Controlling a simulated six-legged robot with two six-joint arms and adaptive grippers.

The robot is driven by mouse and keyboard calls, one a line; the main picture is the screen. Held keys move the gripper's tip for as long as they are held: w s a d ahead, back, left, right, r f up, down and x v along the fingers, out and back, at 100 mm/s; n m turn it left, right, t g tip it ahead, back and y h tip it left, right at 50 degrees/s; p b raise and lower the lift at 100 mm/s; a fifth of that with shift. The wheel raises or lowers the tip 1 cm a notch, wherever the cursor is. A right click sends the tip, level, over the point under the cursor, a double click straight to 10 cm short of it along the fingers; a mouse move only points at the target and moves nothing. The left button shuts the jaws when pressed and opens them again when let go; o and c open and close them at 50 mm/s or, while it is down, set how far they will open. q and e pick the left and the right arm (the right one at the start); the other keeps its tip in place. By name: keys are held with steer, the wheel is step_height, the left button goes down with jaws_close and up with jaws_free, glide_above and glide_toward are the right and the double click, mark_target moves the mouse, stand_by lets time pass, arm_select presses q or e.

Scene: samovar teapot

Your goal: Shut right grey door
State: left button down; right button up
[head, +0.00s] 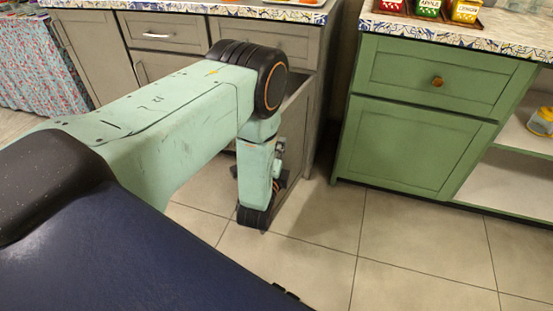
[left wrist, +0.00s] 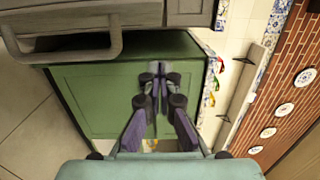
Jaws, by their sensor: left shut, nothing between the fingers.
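The right grey door (head: 296,138) stands open in the head view, swung out from the grey cabinet (head: 150,62). My left forearm hides part of it. In the left wrist view, turned on its side, a grey front with a bar handle (left wrist: 98,48) shows at the top left. My left gripper (left wrist: 157,72) is shut and empty, its fingertips in front of the green cabinet face in that view. In the head view the left gripper (head: 279,168) is partly hidden behind the wrist, close to the door; I cannot tell whether it touches. My right gripper is out of view.
The green cabinet (head: 415,145) stands to the right, with open shelves and a yellow-lidded jar (head: 541,122). Tins (head: 428,8) stand on its counter. A narrow gap separates the two cabinets. The tiled floor (head: 400,250) in front is clear.

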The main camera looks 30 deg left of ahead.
arm_select(q)
steer(key=w+a+b, duration=0.1)
steer(key=w+a, duration=0.1)
steer(key=a, duration=0.1)
steer(key=shift+w, duration=0.3)
steer(key=shift+a+b, duration=0.4)
steer(key=shift+a, duration=0.65)
steer(key=shift+a, duration=0.1)
